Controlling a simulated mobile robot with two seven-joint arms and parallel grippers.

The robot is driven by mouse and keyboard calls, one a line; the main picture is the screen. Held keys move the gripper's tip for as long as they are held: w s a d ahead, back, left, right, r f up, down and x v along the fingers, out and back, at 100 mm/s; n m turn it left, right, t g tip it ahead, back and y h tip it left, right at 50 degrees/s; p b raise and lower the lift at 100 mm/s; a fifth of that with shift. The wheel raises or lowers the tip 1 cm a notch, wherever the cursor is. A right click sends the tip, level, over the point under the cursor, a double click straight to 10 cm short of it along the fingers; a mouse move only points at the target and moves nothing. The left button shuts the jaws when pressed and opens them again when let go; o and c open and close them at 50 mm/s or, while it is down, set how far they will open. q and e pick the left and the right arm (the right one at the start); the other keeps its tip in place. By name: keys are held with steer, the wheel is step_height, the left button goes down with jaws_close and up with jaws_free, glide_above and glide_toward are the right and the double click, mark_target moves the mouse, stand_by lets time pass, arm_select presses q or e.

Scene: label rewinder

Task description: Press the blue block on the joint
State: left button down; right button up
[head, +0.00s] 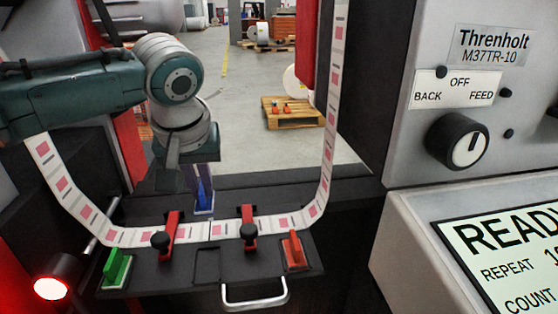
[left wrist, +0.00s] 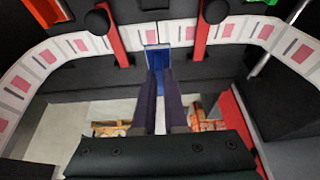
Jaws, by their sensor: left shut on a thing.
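The blue block (head: 204,194) is upright between the fingers of my left gripper (head: 203,180), behind the label web (head: 275,224). It also shows in the left wrist view (left wrist: 157,57), at the tips of the two dark fingers (left wrist: 160,75). The gripper is shut on it. The joint (head: 209,231) looks to be a thin seam in the web between two red clamps, the left one (head: 170,232) and the right one (head: 249,228). The block is apart from the joint. I cannot tell whether it touches the plate below. My right gripper is not in view.
A green block (head: 117,268) and an orange block (head: 294,250) stand on the dark plate (head: 185,262), left and right. A metal handle (head: 256,300) is at its front. The control panel with a knob (head: 457,139) and a display (head: 510,250) stand at right. A red lamp (head: 50,288) glows at lower left.

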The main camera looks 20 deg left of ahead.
mark_target(204, 204)
arm_select(q)
steer(key=shift+f+b, duration=1.65)
steer(key=shift+b, duration=0.35)
steer(key=shift+r+p, duration=0.25)
steer(key=shift+p, duration=0.1)
steer(key=shift+f, duration=0.1)
steer(key=shift+f, duration=0.1)
steer(key=shift+f, duration=0.25)
steer(key=shift+f, duration=0.75)
steer(key=shift+f, duration=0.2)
steer(key=shift+f, duration=0.45)
